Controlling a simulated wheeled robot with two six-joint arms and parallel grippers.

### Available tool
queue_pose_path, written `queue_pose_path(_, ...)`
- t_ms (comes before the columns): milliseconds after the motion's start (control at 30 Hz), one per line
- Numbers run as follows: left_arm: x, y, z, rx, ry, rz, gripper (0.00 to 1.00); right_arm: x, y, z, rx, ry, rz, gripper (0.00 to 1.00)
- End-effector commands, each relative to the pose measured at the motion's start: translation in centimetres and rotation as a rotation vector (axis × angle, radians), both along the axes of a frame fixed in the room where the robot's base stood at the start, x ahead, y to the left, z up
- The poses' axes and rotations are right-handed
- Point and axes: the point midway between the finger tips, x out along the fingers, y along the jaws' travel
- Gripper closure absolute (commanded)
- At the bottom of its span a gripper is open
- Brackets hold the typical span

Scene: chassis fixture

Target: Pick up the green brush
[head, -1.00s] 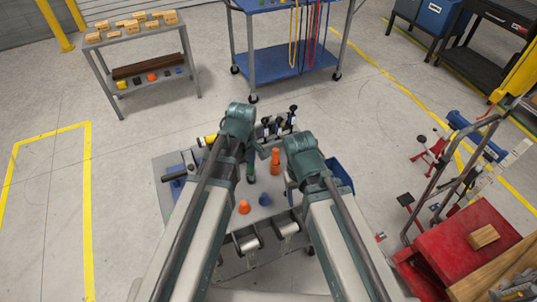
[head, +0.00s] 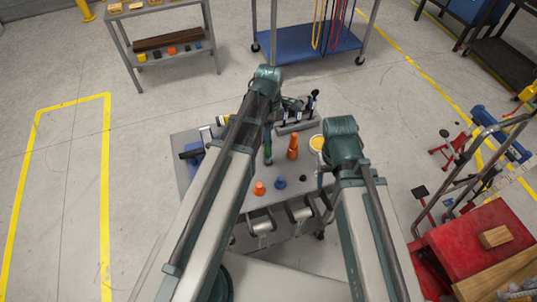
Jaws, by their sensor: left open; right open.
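A small upright green item (head: 268,152), which looks like the green brush, stands on the grey work table (head: 190,142) just right of my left forearm, which partly hides the view around it. My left gripper (head: 292,104) is at the far side of the table, beyond the green item and apart from it; its fingers are small and dark here. My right gripper (head: 322,182) hangs low at the table's right side, mostly hidden by its own arm. Neither gripper appears to hold anything.
An orange bottle-like item (head: 293,147) stands right of the green item. An orange cone-shaped piece (head: 259,188) and a blue one (head: 280,182) stand nearer. A yellow round container (head: 317,143) is close to my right arm. A dark rack (head: 297,125) is at the back.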

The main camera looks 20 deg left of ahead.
Motion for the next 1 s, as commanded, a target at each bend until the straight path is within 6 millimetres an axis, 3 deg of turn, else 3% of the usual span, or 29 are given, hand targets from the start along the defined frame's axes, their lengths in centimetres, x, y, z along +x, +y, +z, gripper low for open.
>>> queue_pose_path(33, 0.0, 0.0, -1.6, 0.000, 0.000, 0.000, 0.28, 0.0, 0.0, -1.6, 0.000, 0.000, 0.000, 0.35)
queue_pose_path(300, 0.0, 0.0, -5.1, 0.000, 0.000, -0.001, 0.28, 0.0, 0.0, -5.1, 0.000, 0.000, -0.001, 0.35)
queue_pose_path(667, 0.1, 0.1, -5.7, 0.000, 0.000, -0.001, 0.28, 0.0, 0.0, -5.7, 0.000, 0.000, -0.001, 0.35)
queue_pose_path(1000, 0.4, 0.5, -9.5, 0.000, 0.000, -0.001, 0.28, 0.0, 0.0, -9.5, 0.000, 0.000, 0.000, 0.35)
